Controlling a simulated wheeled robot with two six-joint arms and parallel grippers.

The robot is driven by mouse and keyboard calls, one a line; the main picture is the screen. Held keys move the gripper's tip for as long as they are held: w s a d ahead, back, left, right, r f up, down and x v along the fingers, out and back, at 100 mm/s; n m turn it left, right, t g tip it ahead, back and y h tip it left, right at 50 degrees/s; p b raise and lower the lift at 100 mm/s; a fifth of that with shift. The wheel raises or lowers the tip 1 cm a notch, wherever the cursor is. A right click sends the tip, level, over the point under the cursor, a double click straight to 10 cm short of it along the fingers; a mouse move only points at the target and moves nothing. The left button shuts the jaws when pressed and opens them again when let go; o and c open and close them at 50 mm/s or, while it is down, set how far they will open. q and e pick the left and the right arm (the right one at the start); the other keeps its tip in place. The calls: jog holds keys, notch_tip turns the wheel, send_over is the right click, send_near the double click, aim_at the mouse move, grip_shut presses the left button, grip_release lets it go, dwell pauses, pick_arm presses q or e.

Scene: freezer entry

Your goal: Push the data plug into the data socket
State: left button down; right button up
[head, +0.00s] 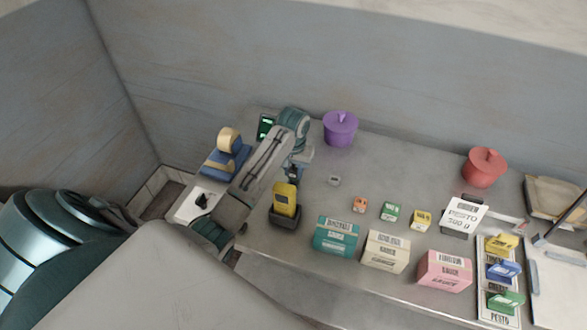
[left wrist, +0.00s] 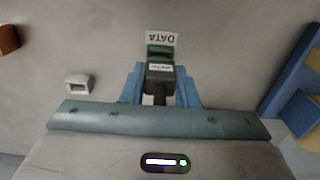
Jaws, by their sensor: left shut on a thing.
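My left gripper (left wrist: 160,86) has blue fingers and is shut on the dark data plug (left wrist: 160,78), which carries a small white label. The plug's cable runs back between the fingers. Directly ahead of the plug is the green data socket (left wrist: 160,52), with a white DATA tag (left wrist: 162,38) upside down beyond it. Plug and socket look lined up and close or touching; I cannot tell how deep the plug sits. In the head view the left gripper (head: 293,172) is low over the table, and my arm hides the plug and socket. My right gripper is out of view.
A yellow handheld device (head: 285,197) stands in a dark cradle near the left gripper. A small grey piece (head: 334,180) lies to its right. A blue-and-tan object (head: 224,158) is left of my arm. A purple pot (head: 340,128) stands behind; several boxes line the front.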

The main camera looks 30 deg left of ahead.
pick_arm(q)
jog(key=shift+s+f, duration=0.1)
jog(key=shift+f, duration=0.75)
jog(key=c, duration=1)
grip_release()
jog(key=shift+c, duration=0.2)
